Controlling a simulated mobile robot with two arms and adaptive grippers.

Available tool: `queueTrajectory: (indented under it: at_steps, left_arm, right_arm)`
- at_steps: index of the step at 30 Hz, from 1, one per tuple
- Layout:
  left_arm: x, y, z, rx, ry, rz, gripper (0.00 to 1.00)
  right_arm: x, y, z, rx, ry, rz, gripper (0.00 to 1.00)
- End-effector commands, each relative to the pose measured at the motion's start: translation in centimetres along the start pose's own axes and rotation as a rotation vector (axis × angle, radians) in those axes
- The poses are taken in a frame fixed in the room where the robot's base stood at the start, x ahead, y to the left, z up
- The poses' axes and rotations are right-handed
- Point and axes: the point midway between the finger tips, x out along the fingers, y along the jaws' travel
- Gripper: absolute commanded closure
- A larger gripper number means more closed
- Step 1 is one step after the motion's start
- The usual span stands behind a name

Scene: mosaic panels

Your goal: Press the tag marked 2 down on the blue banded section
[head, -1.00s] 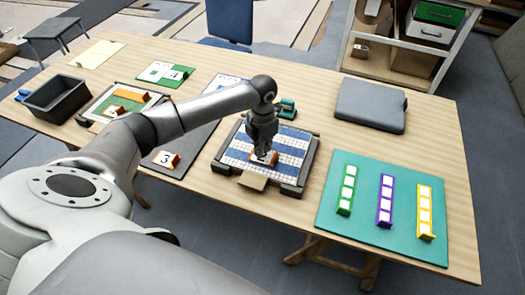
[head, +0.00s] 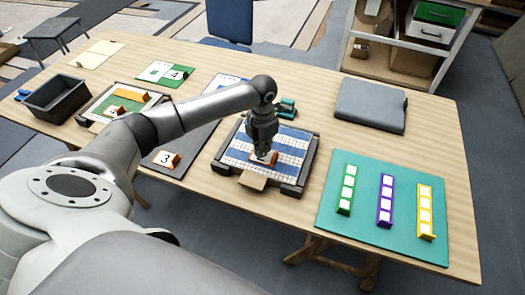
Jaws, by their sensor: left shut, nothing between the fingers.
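The blue banded section (head: 291,148) lies in a dark frame at the middle of the table, with blue and white bands of small tiles. A small orange tag with a white face (head: 269,160) sits on it, partly hidden by my left gripper (head: 262,155). The number on this tag is too small to read. My left gripper is shut, pointing down, with its fingertips at or just above the tag; I cannot tell whether they touch it. My right gripper is not in view.
Other orange tags lie at left, one marked 3 (head: 167,160) on a dark mat and one marked 4 (head: 176,74) on a green-and-white panel. A black bin (head: 62,98) stands far left. A teal mat (head: 362,208) with coloured strips lies at right. A grey case (head: 371,104) lies behind it.

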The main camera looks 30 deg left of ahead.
Motion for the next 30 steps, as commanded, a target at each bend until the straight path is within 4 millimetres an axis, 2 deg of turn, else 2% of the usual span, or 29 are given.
queueTrajectory:
  at_steps: [30]
  left_arm:
    - [1.9,0.0,0.0,0.0,0.0,0.0,1.0]
  right_arm:
    - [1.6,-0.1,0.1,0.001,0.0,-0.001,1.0]
